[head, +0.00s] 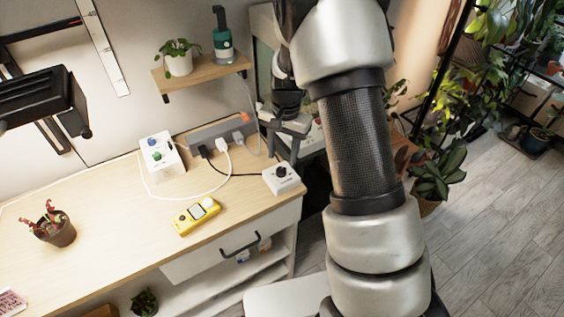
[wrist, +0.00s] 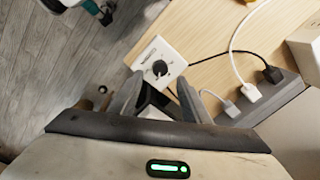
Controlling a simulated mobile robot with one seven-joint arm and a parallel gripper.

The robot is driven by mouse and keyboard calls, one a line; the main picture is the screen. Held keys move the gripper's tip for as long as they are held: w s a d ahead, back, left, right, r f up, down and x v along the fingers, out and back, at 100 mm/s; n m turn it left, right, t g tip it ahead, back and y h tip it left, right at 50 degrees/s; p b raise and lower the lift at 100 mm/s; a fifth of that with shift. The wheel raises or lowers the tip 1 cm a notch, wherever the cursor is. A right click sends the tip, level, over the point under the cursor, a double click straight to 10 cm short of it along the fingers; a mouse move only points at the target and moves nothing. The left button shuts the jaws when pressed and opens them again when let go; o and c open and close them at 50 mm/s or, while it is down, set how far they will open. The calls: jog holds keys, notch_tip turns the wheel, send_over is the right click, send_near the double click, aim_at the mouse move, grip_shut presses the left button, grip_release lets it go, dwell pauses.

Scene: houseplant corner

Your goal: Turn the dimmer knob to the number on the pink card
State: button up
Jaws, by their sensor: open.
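The dimmer is a small white box with a black knob (head: 281,171), near the right front corner of the wooden bench. In the wrist view the dimmer knob (wrist: 160,68) shows beyond my fingertips, with small marks around it too fine to read. My gripper (wrist: 157,98) is open and empty, its fingers apart and not touching the knob. In the head view my gripper (head: 288,128) hangs behind and above the dimmer, partly dark against the background. A pinkish card (head: 10,302) lies at the lower left, cut by the picture edge; its number is not legible.
A power strip (head: 218,129) with plugs and cables lies behind the dimmer. A white box with green and blue knobs (head: 160,155) stands to its left. A yellow meter (head: 196,215) and a potted plant (head: 55,230) are on the bench (head: 115,215). A shelf (head: 203,75) hangs above.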

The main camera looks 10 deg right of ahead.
aim_at(285, 170)
notch_tip(285, 170, up, 12)
jog(key=shift+s+d+p, duration=0.2)
jog(key=shift+d+p, duration=0.05)
jog(key=shift+p, duration=0.1)
jog(key=shift+r, duration=0.1)
